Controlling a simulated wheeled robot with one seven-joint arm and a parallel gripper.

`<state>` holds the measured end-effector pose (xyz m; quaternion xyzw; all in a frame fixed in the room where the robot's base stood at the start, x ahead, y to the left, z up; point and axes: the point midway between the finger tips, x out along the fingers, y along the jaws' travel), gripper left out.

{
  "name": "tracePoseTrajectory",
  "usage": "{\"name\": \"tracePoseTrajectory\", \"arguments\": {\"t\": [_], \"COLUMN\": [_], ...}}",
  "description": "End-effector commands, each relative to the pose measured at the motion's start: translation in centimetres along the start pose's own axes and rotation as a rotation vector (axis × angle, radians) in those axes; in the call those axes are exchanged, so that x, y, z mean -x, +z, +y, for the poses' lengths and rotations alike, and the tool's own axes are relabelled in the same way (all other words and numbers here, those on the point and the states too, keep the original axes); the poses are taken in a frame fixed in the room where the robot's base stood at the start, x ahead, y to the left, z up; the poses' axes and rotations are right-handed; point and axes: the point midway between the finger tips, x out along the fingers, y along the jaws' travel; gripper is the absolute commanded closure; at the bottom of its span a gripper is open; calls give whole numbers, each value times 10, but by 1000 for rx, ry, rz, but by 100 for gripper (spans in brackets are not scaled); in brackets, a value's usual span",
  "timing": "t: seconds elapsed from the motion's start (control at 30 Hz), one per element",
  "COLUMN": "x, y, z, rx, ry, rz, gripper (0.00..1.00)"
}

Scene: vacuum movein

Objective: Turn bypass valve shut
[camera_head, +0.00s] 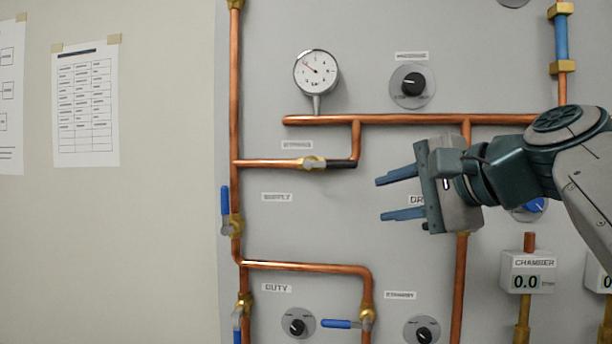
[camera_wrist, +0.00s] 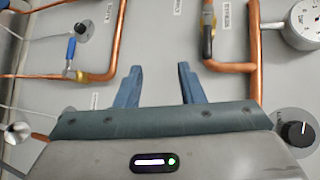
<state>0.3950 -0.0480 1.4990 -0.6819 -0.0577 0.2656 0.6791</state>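The bypass valve (camera_head: 313,162) is a brass body on a short horizontal copper pipe, below a small blurred label (camera_head: 297,145). Its dark handle (camera_head: 342,164) extends right, in line with the pipe. In the wrist view the brass body (camera_wrist: 208,18) and dark handle (camera_wrist: 207,45) show at the upper right, beyond the right finger. My gripper (camera_head: 381,199) is open and empty, its two blue fingers pointing left, to the right of and lower than the handle in the picture. Its fingers also show in the wrist view (camera_wrist: 159,72). Nothing touches the handle.
A round gauge (camera_head: 316,72) and a black knob (camera_head: 413,84) are above the upper copper pipe (camera_head: 400,119). Blue-handled valves stand at supply (camera_head: 226,201) and lower down (camera_head: 340,324). A vertical pipe (camera_head: 459,285) runs behind my gripper.

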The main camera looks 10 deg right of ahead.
Motion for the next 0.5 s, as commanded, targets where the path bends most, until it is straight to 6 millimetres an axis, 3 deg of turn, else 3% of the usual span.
{"name": "tracePoseTrajectory", "arguments": {"t": [0.1,0.23,0.37,0.5], "x": [22,32,24,0], "y": [1,3,4,4], "z": [-32,-50,-54,-58], "rx": [-47,-71,-76,-76], "ry": [-95,-143,-149,-148], "rz": [-7,-19,-22,-22], "gripper": [65,65,65,65]}}
